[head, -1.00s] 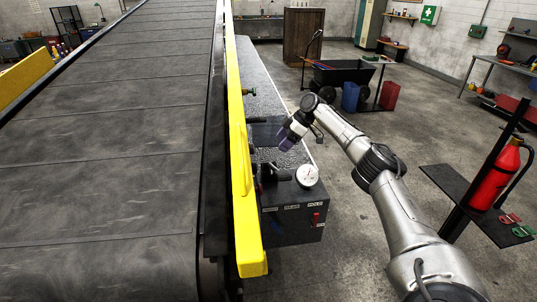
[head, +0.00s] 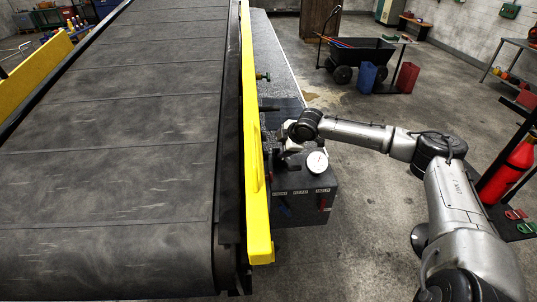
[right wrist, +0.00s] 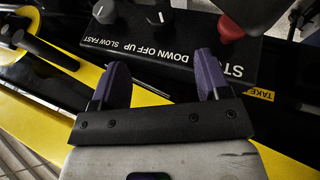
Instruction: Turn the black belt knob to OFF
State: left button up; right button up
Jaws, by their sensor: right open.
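In the right wrist view a black knob (right wrist: 160,14) with a short white mark sits at the top edge of a dark panel (right wrist: 140,45), by the lettering DOWN, OFF, UP. My left gripper is out of view.
A grey knob (right wrist: 104,11) by SLOW, FAST and a red button (right wrist: 231,28) by the stop lettering flank the black knob. A white gauge (head: 317,162) stands on the box. The yellow rail (head: 256,150) and belt (head: 110,190) lie left.

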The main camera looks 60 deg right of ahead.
jog(key=x, duration=1.2)
jog(key=shift+f, duration=0.15)
